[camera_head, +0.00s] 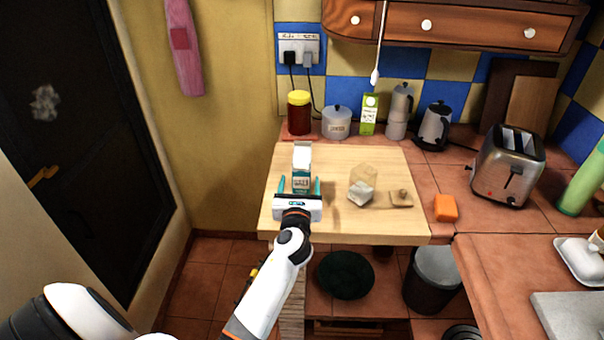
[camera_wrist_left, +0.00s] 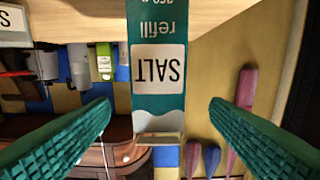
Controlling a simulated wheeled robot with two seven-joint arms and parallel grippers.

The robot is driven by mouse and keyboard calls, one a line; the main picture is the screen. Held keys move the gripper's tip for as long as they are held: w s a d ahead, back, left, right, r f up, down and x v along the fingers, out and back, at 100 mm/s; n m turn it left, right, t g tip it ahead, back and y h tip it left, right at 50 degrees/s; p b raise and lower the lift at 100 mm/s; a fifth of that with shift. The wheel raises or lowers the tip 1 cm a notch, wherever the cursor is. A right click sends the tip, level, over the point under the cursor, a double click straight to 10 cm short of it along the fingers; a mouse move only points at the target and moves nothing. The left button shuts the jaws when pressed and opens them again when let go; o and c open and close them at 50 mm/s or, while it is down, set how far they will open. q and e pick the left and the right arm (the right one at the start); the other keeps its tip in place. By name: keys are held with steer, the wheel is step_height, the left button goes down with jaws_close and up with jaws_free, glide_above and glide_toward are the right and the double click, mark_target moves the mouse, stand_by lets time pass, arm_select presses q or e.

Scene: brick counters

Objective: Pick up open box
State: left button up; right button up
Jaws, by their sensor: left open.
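The open box (camera_head: 301,170) is a teal and white salt carton standing on the wooden board at its left part, with its white top raised. In the left wrist view the box (camera_wrist_left: 158,70) appears upside down, its SALT label facing the camera. My left gripper (camera_head: 300,185) is open at the near side of the box, with one teal finger to each side. The wrist view shows a gap between the box and each finger. The lower part of the box is partly hidden by the gripper in the head view. My right gripper is not in view.
On the board (camera_head: 340,226), a glass jar (camera_head: 362,186) with white contents and a small wooden lid (camera_head: 400,198) are to the right. A red jar (camera_head: 299,115), a pot (camera_head: 336,124), a green carton (camera_head: 369,114) and a moka pot (camera_head: 399,110) line the wall behind.

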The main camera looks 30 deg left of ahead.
mark_target(302, 155)
arm_select(q)
steer(key=x, duration=0.8)
steer(key=shift+w+a+f, duration=0.1)
steer(key=shift+w, duration=0.3)
steer(key=shift+s, duration=0.15)
steer(key=shift+c, duration=1.1)
steer(key=c, duration=1.1)
step_height(302, 155, up, 9)
steer(key=p, duration=0.3)
steer(key=shift+r+p, duration=0.25)
steer(key=shift+p, duration=0.05)
steer(key=shift+r, duration=0.35)
